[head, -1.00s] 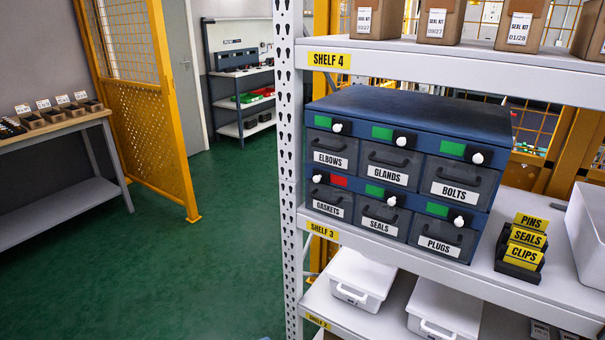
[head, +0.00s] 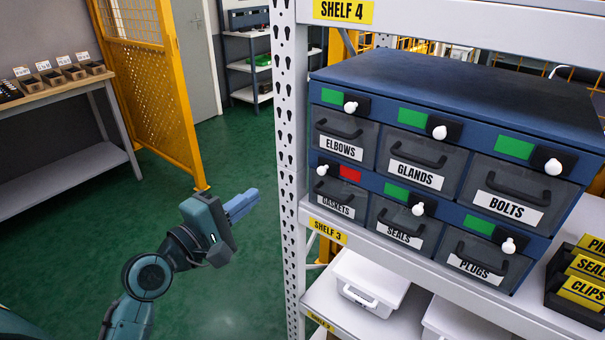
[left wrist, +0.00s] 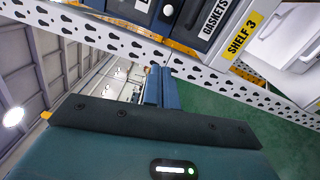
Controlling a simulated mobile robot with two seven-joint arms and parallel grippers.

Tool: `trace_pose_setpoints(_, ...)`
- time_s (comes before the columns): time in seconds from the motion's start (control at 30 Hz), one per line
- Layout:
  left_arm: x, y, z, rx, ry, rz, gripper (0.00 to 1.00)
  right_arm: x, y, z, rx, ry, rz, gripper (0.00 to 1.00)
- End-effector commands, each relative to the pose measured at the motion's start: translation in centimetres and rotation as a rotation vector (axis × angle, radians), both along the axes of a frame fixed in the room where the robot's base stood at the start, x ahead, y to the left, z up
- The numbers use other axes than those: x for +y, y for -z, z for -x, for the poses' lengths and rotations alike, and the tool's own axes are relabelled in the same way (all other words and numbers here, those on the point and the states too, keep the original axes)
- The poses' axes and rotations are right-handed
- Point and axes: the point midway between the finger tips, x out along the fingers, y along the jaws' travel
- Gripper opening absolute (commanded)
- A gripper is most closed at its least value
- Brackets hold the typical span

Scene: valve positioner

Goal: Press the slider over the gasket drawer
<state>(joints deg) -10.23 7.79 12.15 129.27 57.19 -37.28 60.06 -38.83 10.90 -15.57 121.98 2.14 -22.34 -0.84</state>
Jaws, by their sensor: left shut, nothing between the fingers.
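The blue drawer cabinet (head: 455,85) stands on shelf 3 with two rows of labelled drawers. The gasket drawer (head: 336,196) is at the lower left, closed. The slider (head: 323,170) over it is a white knob at the left of its slot, with red (head: 350,174) showing to its right. The other sliders sit at the right with green showing. My left gripper (head: 242,204) is shut and empty, left of the shelf post and apart from the cabinet. In the left wrist view its fingers (left wrist: 160,87) point toward the post, with the gasket drawer (left wrist: 205,20) beyond. My right gripper is out of view.
The white perforated shelf post (head: 291,150) stands between my left gripper and the cabinet. A yellow mesh gate (head: 150,90) and a bench (head: 60,90) are at the left. Label stands (head: 583,275) sit right of the cabinet. Green floor is open around my gripper.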

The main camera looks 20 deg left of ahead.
Motion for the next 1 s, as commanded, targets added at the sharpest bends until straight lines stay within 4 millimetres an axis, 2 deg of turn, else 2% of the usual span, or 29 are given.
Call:
trace_pose_setpoints(0.17,-0.2,0.0,-0.5,0.000,0.000,0.000,0.00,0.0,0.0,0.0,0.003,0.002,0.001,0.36)
trace_pose_setpoints(0.27,-0.6,-0.2,-1.5,-0.001,-0.001,0.000,0.00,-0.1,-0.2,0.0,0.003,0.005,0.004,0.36)
trace_pose_setpoints(0.7,-4.0,-0.6,-9.7,0.001,0.002,0.000,0.00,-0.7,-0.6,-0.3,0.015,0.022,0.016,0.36)
trace_pose_setpoints(0.8,-5.7,-0.8,-9.1,0.002,0.001,0.001,0.00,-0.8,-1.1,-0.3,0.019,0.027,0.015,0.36)
trace_pose_setpoints(1.0,-7.3,-0.9,-8.9,0.002,-0.001,-0.001,0.00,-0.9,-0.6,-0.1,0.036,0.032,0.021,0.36)
